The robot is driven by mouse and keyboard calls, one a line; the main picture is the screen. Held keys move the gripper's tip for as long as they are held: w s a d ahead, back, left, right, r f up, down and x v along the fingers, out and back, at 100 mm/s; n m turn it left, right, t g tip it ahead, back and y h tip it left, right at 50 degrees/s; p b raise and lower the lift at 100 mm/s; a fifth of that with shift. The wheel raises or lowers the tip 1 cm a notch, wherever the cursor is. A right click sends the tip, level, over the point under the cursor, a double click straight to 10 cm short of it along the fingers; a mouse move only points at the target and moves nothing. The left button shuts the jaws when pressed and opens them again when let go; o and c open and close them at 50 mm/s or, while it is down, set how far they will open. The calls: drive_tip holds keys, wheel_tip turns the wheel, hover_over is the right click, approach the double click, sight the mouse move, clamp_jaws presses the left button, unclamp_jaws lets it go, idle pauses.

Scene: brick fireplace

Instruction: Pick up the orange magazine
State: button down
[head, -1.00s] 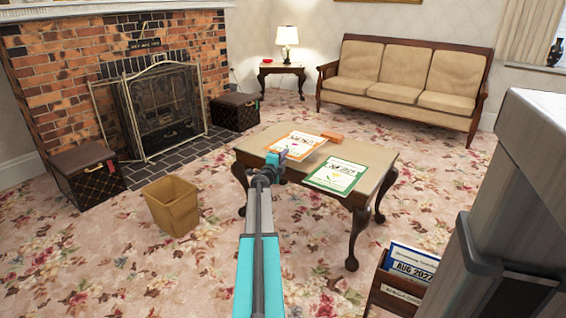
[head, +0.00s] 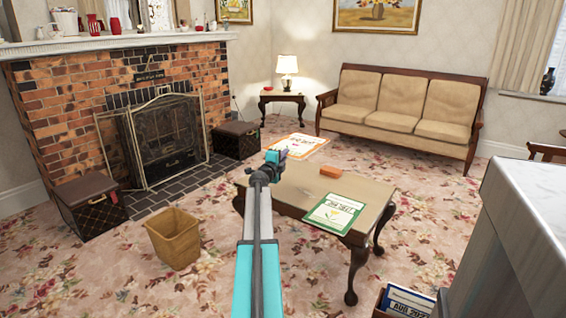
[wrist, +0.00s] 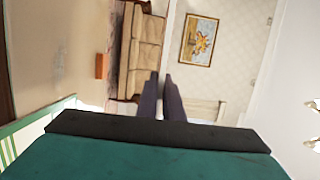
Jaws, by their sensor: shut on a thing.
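The orange magazine (head: 302,146), white with an orange border, is in the head view above and beyond the coffee table's far edge. My gripper (head: 283,155) is shut on its near left edge and holds it up, clear of the tabletop. In the wrist view my gripper's two dark fingers (wrist: 162,97) are close together. I cannot make out the magazine there.
A green-bordered magazine (head: 334,213) and an orange block (head: 331,171) lie on the coffee table (head: 290,199). A bin (head: 173,238) stands left of it. The sofa (head: 402,105) is at the back. A pale-topped piece (head: 540,195) stands close at right.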

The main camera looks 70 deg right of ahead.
drive_tip(key=shift+r, duration=0.55)
